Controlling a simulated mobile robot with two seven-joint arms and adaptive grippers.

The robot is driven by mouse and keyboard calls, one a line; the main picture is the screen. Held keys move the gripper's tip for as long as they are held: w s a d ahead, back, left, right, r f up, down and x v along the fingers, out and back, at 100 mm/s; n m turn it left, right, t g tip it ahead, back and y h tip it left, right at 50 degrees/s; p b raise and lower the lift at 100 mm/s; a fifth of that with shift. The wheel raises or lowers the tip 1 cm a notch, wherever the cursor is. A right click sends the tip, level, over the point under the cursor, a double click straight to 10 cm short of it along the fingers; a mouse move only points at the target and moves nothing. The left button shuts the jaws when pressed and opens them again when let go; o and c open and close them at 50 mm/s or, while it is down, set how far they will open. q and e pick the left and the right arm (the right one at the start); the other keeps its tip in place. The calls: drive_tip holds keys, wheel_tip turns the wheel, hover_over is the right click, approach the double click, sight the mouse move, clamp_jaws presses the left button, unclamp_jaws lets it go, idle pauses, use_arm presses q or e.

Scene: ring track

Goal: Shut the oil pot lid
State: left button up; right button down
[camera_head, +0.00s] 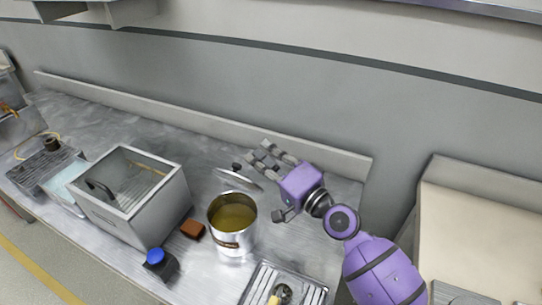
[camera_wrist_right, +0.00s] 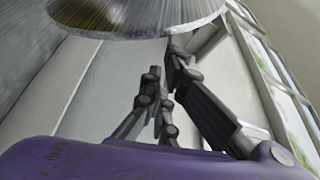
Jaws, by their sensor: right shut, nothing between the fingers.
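The oil pot (camera_head: 232,240) is a metal cylinder on the steel counter, with yellow oil visible inside its open top. Its round metal lid (camera_head: 238,180) with a dark knob is behind the pot, off the opening; whether a hinge joins them I cannot tell. My right gripper (camera_head: 262,153) is beside the lid's far right edge, shut and empty. In the right wrist view, a shiny disc that looks like the lid (camera_wrist_right: 140,18) is at the top, close to the fingertips (camera_wrist_right: 163,72); contact is unclear. My left gripper is out of view.
A large metal box (camera_head: 150,215) stands left of the pot. A small brown block (camera_head: 192,229) and a blue-topped dark item (camera_head: 157,260) sit between them and in front. A slotted tray (camera_head: 262,280) is at the front right. A low back wall (camera_head: 200,122) runs behind.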

sight(233, 172)
drive_tip(key=s, duration=0.1)
drive_tip(key=s+a, duration=0.1)
drive_tip(key=s, duration=0.1)
drive_tip(key=s+a+p, duration=0.1)
drive_tip(key=shift+s+r, duration=0.2)
drive_tip(key=shift+s, duration=0.05)
drive_tip(key=s+a+f+b, duration=0.1)
drive_tip(key=s+a+f, duration=0.1)
drive_tip(key=s+f, duration=0.2)
drive_tip(key=s, duration=0.2)
drive_tip(key=shift+s+a+f, duration=0.3)
drive_tip(key=shift+a+f, duration=0.05)
drive_tip(key=shift+f, duration=0.05)
idle(0.4)
wheel_tip(233, 172, up, 10)
drive_tip(key=shift+r, duration=0.1)
idle(0.3)
